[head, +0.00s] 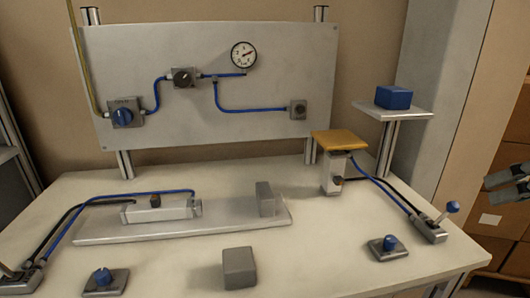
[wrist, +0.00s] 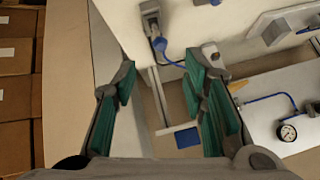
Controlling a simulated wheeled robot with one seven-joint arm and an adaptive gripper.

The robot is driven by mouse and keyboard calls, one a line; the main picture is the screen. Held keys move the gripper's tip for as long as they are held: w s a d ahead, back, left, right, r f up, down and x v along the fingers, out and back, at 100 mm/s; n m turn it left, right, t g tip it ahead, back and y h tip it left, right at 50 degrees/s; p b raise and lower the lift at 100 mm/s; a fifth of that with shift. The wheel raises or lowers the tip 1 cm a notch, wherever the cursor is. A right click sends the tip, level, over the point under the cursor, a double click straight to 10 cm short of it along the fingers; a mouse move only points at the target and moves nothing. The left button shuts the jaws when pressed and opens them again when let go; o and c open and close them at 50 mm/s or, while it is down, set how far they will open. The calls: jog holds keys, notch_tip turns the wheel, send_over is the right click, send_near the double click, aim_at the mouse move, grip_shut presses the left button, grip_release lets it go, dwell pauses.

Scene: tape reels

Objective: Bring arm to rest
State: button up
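My gripper (head: 510,182) shows only in part at the right edge of the head view, beside the table's right end and apart from everything on it. In the wrist view my gripper (wrist: 160,66) has two green-padded fingers spread apart with nothing between the pads. Most of my arm is out of view.
The table (head: 185,265) bears a lever box (head: 430,230), a knob box (head: 388,247), a grey block (head: 239,268) and an orange-topped post (head: 340,141). A blue block (head: 393,97) sits on a raised shelf (head: 408,109). Cardboard boxes (wrist: 15,90) stand at the side.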

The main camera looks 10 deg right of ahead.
jog(key=shift+s+r, duration=0.15)
jog(key=shift+r, duration=0.05)
jog(key=s+a+f+n+g+y, duration=0.1)
jog(key=s+a+f+g, duration=0.15)
jog(key=a, duration=0.75)
jog(key=s+a+f+n+g, duration=0.1)
jog(key=s+a+f+g, duration=0.2)
jog(key=a, duration=0.7)
jog(key=s+a+f+g+h, duration=0.1)
jog(key=s+a+f+h, duration=0.2)
jog(key=s+f, duration=0.2)
notch_tip(320, 180, up, 18)
jog(key=t+p, duration=0.2)
jog(key=p, duration=1.4)
jog(key=shift+w+d+f+t, duration=0.2)
jog(key=shift+w+t, duration=0.05)
jog(key=shift+t, duration=0.1)
